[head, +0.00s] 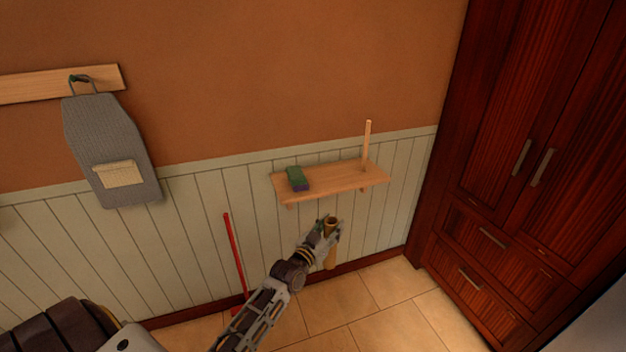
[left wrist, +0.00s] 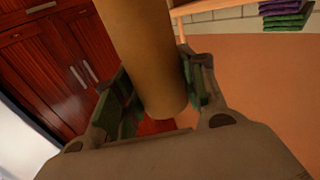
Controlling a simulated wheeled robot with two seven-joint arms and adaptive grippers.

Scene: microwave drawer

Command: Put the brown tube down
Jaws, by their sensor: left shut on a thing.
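The brown tube (head: 331,246) is held by my left gripper (head: 329,228), below and in front of a small wooden wall shelf (head: 338,183). The tube is close to upright in the head view, with its open top end showing just above the fingers. In the left wrist view the tube (left wrist: 146,60) stands between the two fingers (left wrist: 158,92), which are closed around it. Whether its lower end touches anything cannot be told. My right gripper is in neither view.
A red pole (head: 235,254) leans on the wall at left. An ironing board (head: 112,150) hangs further left. A dark wooden cabinet (head: 530,170) stands at right. Tiled floor (head: 375,308) is clear.

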